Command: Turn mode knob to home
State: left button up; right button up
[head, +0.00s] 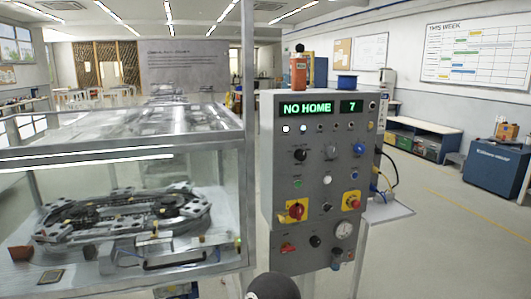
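A grey control panel (285,260) stands right of centre in the head view. Its green display (307,109) reads "NO HOME", and a smaller one (352,106) reads "7".
Red knobs on yellow plates (296,210) (353,200) and a pressure gauge (343,230) share the panel. A clear-walled enclosure (244,190) with a ring track (120,215) stands left. An orange bottle (299,70) and blue spool (347,82) sit on top of the panel. Open floor lies right.

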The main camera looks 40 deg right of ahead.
aim_at(300, 154)
jog(key=z, duration=0.25)
jog(key=i, duration=1)
jog(key=z, duration=0.8)
